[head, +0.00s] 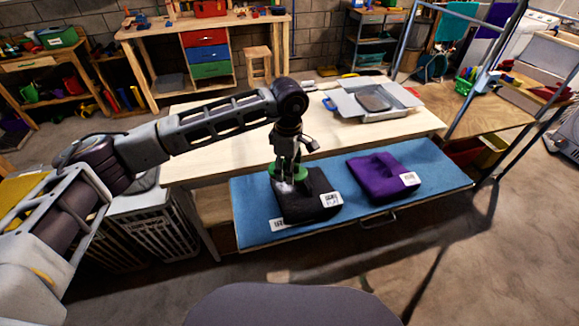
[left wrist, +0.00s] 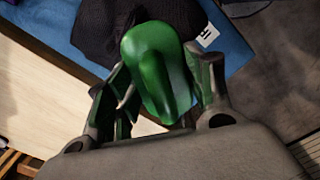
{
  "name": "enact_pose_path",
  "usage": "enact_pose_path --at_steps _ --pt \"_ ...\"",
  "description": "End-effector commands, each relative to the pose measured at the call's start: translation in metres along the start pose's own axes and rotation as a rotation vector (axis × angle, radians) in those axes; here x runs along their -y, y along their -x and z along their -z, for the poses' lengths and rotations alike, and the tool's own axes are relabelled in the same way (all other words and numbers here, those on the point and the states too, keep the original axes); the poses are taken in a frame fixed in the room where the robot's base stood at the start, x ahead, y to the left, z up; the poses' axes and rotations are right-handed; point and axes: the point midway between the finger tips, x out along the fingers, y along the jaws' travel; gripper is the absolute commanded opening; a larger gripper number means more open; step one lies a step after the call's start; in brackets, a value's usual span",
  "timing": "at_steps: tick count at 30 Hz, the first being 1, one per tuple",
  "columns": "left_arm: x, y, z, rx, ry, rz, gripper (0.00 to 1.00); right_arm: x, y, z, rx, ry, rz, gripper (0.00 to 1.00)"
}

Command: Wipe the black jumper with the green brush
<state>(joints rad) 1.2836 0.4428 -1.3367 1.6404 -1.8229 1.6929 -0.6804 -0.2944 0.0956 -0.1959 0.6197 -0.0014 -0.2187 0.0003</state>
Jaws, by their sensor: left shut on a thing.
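The black jumper (head: 312,199) lies folded on the blue board (head: 355,217), with a white label at its front right. It also shows at the top of the left wrist view (left wrist: 98,30). My left gripper (head: 287,178) points down over the jumper's left part, shut on the green brush (left wrist: 153,72). In the head view the green of the brush (head: 275,170) shows between and beside the fingers. The brush's underside is hidden, and whether it touches the jumper I cannot tell for sure. My right gripper is in neither view.
A folded purple jumper (head: 382,178) with a white label lies to the right on the blue board. A grey tray (head: 372,108) stands at the table's back right. The wooden table top (head: 225,150) is largely clear at the left. Metal frame posts (head: 497,95) rise at the right.

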Motion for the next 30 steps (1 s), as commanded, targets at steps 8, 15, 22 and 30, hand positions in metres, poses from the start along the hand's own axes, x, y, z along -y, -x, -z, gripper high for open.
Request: enact_pose_path --at_steps 8,15,22,30 --pt "0.0026 -0.0002 0.0004 0.000 0.221 0.000 0.34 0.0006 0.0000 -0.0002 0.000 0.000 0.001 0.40" --pt "0.0046 -0.0002 0.0004 0.001 0.413 0.000 0.34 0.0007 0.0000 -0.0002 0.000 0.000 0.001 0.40" --pt "0.0057 -0.0001 0.0011 0.001 0.599 0.000 0.34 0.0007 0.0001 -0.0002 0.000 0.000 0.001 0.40" --pt "0.0061 -0.0001 0.0018 0.001 0.811 -0.001 0.34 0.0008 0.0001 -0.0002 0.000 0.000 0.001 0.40"
